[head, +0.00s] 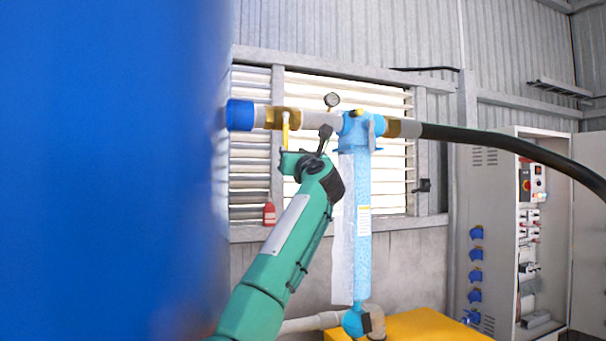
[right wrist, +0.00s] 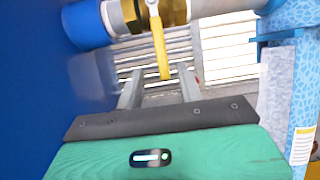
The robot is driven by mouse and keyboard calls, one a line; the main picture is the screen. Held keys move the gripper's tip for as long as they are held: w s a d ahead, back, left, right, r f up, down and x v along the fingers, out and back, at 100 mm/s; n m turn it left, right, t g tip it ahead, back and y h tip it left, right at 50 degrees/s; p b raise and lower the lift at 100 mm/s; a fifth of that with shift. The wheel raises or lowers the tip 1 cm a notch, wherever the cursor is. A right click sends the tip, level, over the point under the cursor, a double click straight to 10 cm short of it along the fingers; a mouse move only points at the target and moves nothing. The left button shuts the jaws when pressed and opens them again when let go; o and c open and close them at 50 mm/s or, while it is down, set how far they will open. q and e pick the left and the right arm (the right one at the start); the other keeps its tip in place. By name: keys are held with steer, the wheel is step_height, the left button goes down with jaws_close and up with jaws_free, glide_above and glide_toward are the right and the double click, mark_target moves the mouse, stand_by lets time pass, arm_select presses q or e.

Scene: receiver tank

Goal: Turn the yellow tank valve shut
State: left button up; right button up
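The yellow valve handle (head: 285,130) hangs down from a brass valve body (head: 275,118) on the horizontal pipe, beside the blue tank. In the right wrist view the yellow handle (right wrist: 159,45) points down, its lower end in line with the gap between my fingers. My right gripper (right wrist: 160,72) is open, with one grey finger on each side of the handle's lower end and visible gaps. In the head view my right gripper (head: 287,151) is just below the handle, its fingers hardly visible. My left gripper is not in view.
The large blue tank (head: 100,170) fills the left side, close by. A light-blue filter column (head: 364,220) stands right of my arm, with a pressure gauge (head: 332,100) above the pipe. A black hose (head: 500,142) runs right, past an open electrical cabinet (head: 500,230).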

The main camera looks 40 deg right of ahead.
steer(key=b+v, duration=0.3)
steer(key=v, duration=0.5)
steer(key=shift+s, duration=0.1)
